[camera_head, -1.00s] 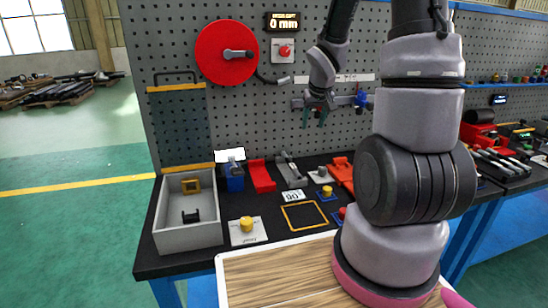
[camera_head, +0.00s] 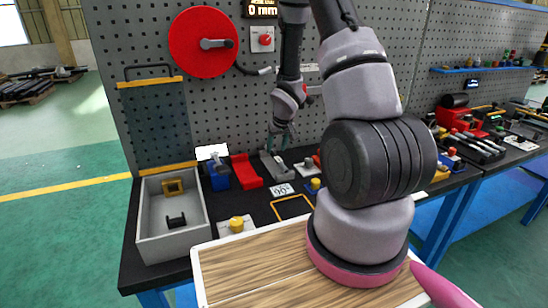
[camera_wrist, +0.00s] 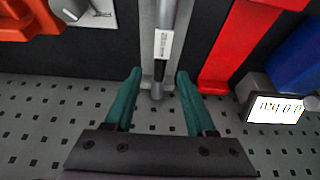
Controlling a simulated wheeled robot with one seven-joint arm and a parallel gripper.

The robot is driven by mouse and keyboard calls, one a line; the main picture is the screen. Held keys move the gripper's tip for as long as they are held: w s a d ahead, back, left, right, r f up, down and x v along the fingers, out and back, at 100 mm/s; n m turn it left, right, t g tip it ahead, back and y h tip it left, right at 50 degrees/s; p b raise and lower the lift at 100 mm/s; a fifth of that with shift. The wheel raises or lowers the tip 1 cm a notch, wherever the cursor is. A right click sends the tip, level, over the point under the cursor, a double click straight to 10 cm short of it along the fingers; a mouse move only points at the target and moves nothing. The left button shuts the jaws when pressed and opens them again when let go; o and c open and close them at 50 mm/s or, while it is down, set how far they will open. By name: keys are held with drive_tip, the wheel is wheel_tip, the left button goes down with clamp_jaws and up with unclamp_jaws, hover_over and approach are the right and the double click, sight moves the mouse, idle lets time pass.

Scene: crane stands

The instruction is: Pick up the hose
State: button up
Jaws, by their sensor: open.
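A short black hose-like piece with a grey tip (camera_head: 254,71) sticks out at the lower right of a red reel (camera_head: 203,43) on the pegboard. I cannot tell for sure that it is the hose. My gripper (camera_head: 280,146) is open above a grey holder (camera_head: 276,167) at the back of the black table, apart from the reel. In the wrist view, my gripper's green fingers (camera_wrist: 159,80) stand either side of a thin grey-black rod (camera_wrist: 162,62) with a white label. The rod lies along the grey holder. No contact shows.
A red channel (camera_head: 246,172) and a blue box (camera_head: 219,178) stand left of the holder. A grey bin (camera_head: 149,230) is at the table's left end. The pegboard (camera_head: 225,120) rises close behind. A wooden board (camera_head: 255,270) lies in front.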

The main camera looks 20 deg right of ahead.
sight(274, 155)
drive_tip(key=x, duration=0.3)
drive_tip(key=shift+w+f, duration=0.15)
drive_tip(key=shift+f, duration=0.1)
clamp_jaws()
idle(1.2)
